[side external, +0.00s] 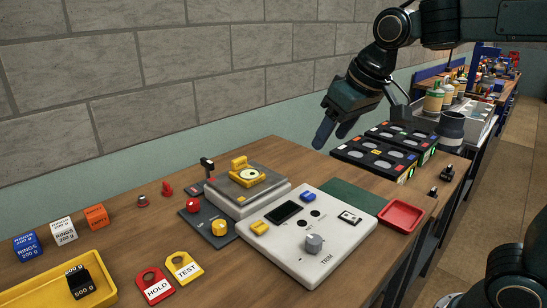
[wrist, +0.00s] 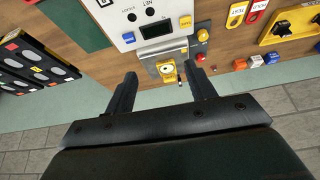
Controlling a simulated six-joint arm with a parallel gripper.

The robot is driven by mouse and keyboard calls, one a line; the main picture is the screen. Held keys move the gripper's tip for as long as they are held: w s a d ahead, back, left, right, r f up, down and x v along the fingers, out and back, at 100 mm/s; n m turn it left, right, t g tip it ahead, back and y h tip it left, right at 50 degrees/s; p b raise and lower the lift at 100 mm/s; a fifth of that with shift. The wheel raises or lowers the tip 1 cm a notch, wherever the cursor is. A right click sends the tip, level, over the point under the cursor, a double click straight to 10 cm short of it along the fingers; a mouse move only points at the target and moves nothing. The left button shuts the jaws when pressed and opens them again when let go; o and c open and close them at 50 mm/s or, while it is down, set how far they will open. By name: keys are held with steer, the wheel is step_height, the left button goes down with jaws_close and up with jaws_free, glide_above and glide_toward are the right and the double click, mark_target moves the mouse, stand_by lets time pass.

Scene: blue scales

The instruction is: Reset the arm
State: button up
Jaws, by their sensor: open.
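My gripper (side external: 337,131) hangs in the air above the back of the wooden bench, left of the black panels with pale oval spots. Its two dark fingers also show in the wrist view (wrist: 161,90), spread apart with nothing between them. Below and beyond the fingers is the grey scale (side external: 247,192) with a yellow part on top. The scale also shows in the wrist view (wrist: 147,62). My gripper is apart from everything on the bench.
A white control box (side external: 320,258) with a knob stands in front of the scale. A red tray (side external: 401,216), a green mat (side external: 352,196) and black panels (side external: 384,147) lie to the right. A yellow tray (side external: 100,295), HOLD and TEST tags (side external: 155,285) and several blocks (side external: 62,231) are left. A stone wall stands behind.

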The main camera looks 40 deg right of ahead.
steer(key=s+d+f, duration=0.1)
steer(key=s+f, duration=0.2)
steer(key=s, duration=0.5)
steer(key=s+d+f, duration=0.1)
steer(key=s+f, duration=0.2)
steer(key=s, duration=0.5)
steer(key=shift+s+d, duration=0.2)
steer(key=shift+w, duration=0.1)
steer(key=w+a+r, duration=0.2)
steer(key=w+r, duration=0.1)
steer(key=w, duration=0.9)
steer(key=w+a+r, duration=0.3)
steer(key=w, duration=0.9)
steer(key=w+a+f, duration=0.5)
steer(key=w+f, duration=0.1)
steer(key=w, duration=0.4)
steer(key=w+a+f, duration=0.6)
steer(key=w, duration=0.3)
steer(key=shift+w+a+f+m+g, duration=0.25)
steer(key=shift+w+f+m+g, duration=0.05)
steer(key=shift+w+f, duration=0.05)
